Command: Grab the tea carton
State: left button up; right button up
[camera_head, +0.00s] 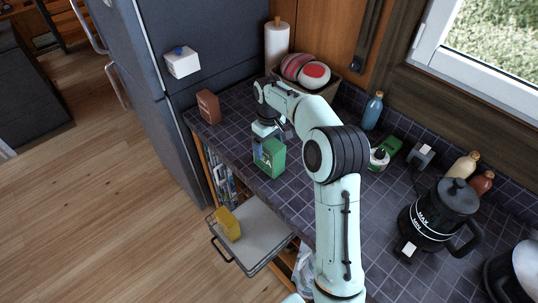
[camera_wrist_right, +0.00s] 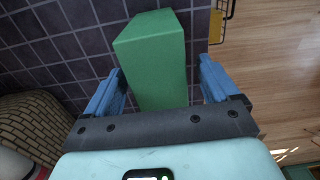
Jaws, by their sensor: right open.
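A green carton (camera_head: 271,160), which I take for the tea carton, stands upright on the dark tiled counter near its front edge. My right gripper (camera_head: 268,137) is right above it and partly hides its top. In the right wrist view the carton (camera_wrist_right: 155,62) shows as a plain green box between the two blue fingers of the open gripper (camera_wrist_right: 160,75). The left finger is close to the carton's side, and a small gap shows at the right finger. I cannot tell whether either finger touches it. My left gripper is not in view.
A brown carton (camera_head: 208,106) stands left on the counter. A basket (camera_head: 325,88) and paper roll (camera_head: 277,45) are behind my arm. A blue bottle (camera_head: 372,112) and black kettle (camera_head: 432,222) are right. A pulled-out tray (camera_head: 262,232) with a yellow item is below the counter.

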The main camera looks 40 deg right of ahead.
jog(key=shift+f, duration=0.95)
jog(key=c, duration=1.1)
jog(key=shift+w+r, duration=0.1)
jog(key=shift+r, duration=0.05)
notch_tip(320, 180, up, 20)
jog(key=shift+f, duration=0.15)
